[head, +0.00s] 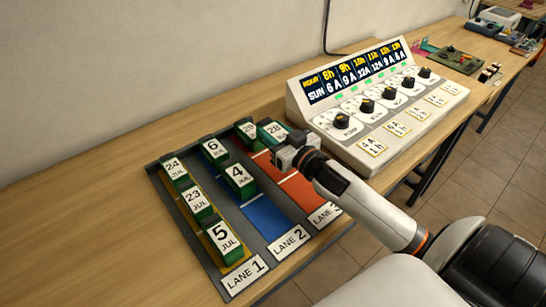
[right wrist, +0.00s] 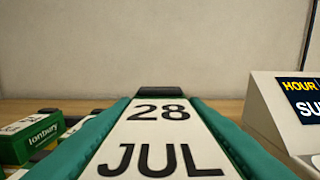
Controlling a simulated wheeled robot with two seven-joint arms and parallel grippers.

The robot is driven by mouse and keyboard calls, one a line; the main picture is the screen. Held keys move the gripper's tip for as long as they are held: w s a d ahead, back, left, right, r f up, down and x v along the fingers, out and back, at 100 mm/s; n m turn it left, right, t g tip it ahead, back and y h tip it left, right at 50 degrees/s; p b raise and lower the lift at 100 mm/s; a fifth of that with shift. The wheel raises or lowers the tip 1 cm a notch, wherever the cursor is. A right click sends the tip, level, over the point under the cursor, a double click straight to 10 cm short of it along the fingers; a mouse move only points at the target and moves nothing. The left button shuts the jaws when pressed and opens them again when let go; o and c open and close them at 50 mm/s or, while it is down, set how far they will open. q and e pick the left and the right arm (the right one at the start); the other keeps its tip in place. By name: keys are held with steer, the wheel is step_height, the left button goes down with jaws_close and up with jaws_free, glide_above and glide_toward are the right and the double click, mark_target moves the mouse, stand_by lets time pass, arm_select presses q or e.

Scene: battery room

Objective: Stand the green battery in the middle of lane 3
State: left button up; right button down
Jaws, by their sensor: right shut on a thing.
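The green battery (head: 272,131) with the white label "28 JUL" is at the far end of lane 3, right of a battery marked 29 (head: 246,132). Its label fills the middle of the right wrist view (right wrist: 160,140), with teal-green edges on both sides. My right gripper (head: 288,147) is shut on it and hides its lower part; I cannot tell whether its base touches the board. Lane 3 (head: 301,192) is a red strip with a white cross line, partly hidden by my right arm. My left gripper is not in view.
Lane 1 (head: 234,262) holds batteries marked 24, 23 and 5. Blue lane 2 (head: 262,216) holds batteries 6 (head: 212,149) and 4 (head: 238,179). A white console (head: 380,110) with knobs stands close on the right. The near part of lane 3 looks clear.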

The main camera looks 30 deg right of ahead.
step_height(320, 180, down, 2)
steer(key=shift+s+f, duration=0.15)
steer(key=shift+f+b, duration=0.3)
steer(key=shift+f, duration=1.9)
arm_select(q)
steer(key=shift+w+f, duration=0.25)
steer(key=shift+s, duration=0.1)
arm_select(e)
steer(key=c, duration=1.2)
jaws_free()
steer(key=shift+f, duration=0.2)
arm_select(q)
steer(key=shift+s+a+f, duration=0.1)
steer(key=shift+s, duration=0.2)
arm_select(e)
steer(key=o, duration=0.3)
steer(key=shift+a, duration=0.1)
steer(key=shift+o, duration=0.2)
steer(key=shift+r, duration=0.15)
arm_select(q)
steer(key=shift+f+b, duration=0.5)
steer(key=shift+b, duration=0.05)
arm_select(e)
steer(key=s, duration=0.8)
steer(key=s+d, duration=0.1)
steer(key=s, duration=0.3)
